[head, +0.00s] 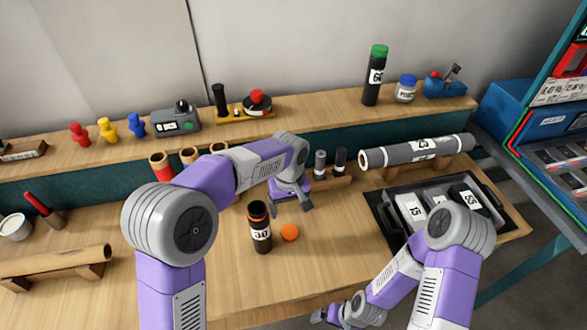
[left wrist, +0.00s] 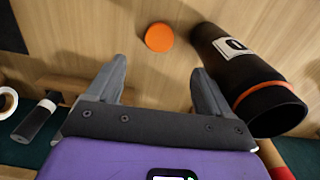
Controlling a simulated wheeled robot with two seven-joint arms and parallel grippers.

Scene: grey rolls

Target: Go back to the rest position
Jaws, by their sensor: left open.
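My left gripper (head: 292,206) is open and empty above the middle of the wooden workbench (head: 330,235). In the left wrist view its fingers (left wrist: 160,70) stand apart with only bare wood between them. A black canister (head: 260,235) with an orange ring and a white label stands just left of it in the head view. It also shows in the left wrist view (left wrist: 245,75), beside one finger, with an open top. An orange cap (head: 290,232) lies on the bench next to the canister. My right gripper (head: 327,314) is low at the bench's front edge, its jaws unclear.
A black tray (head: 388,217) with labelled grey packs is at the right, behind my right arm. A large grey roll (head: 415,152) lies behind it. Small dark cylinders (head: 340,160) stand in a wooden holder behind my left gripper. A brown roll (head: 55,260) lies at the left.

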